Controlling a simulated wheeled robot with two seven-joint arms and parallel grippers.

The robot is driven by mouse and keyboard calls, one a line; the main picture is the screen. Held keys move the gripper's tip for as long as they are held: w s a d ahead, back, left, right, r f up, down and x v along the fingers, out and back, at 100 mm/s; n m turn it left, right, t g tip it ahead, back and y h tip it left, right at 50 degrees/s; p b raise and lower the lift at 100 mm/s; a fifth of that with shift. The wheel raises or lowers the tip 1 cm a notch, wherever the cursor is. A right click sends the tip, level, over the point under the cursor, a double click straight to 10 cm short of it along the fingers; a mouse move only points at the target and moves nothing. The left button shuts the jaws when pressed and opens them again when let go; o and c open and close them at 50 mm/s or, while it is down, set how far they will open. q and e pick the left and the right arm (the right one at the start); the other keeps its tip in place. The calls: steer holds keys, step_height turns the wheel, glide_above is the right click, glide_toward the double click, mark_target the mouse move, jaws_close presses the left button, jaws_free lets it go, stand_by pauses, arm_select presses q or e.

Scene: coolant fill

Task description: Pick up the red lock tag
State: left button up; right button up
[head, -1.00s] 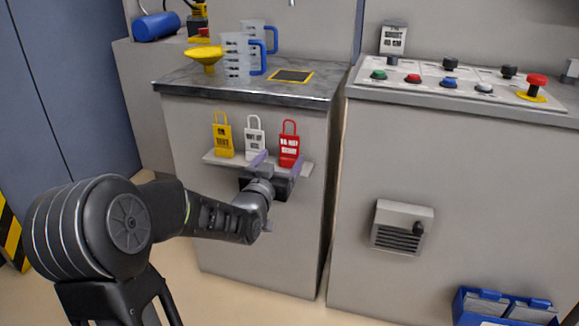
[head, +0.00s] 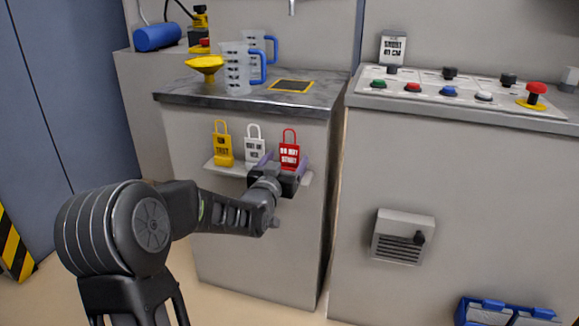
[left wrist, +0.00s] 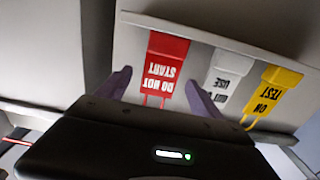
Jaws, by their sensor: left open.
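The red lock tag (head: 289,152) stands at the right end of a small shelf (head: 226,171) on the front of the grey cabinet. My left gripper (head: 284,166) is at the tag, with its fingers on either side of it. In the left wrist view the red tag (left wrist: 167,66) appears upside down between the two purple fingers of my left gripper (left wrist: 158,88). The fingers are open, with a gap showing on each side of the tag. The white tag (head: 255,150) and yellow tag (head: 223,147) stand to its left. My right gripper is not in view.
In the left wrist view the white tag (left wrist: 225,78) is close beside one finger. Above the shelf, the worktop (head: 190,92) holds measuring jugs (head: 238,70) and a yellow funnel (head: 206,65). A control panel (head: 440,86) is on the right.

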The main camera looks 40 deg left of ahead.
mark_target(289, 156)
arm_select(q)
steer(key=x, duration=0.3)
steer(key=shift+w, duration=0.15)
steer(key=shift+c, duration=0.6)
jaws_close()
stand_by(0.5)
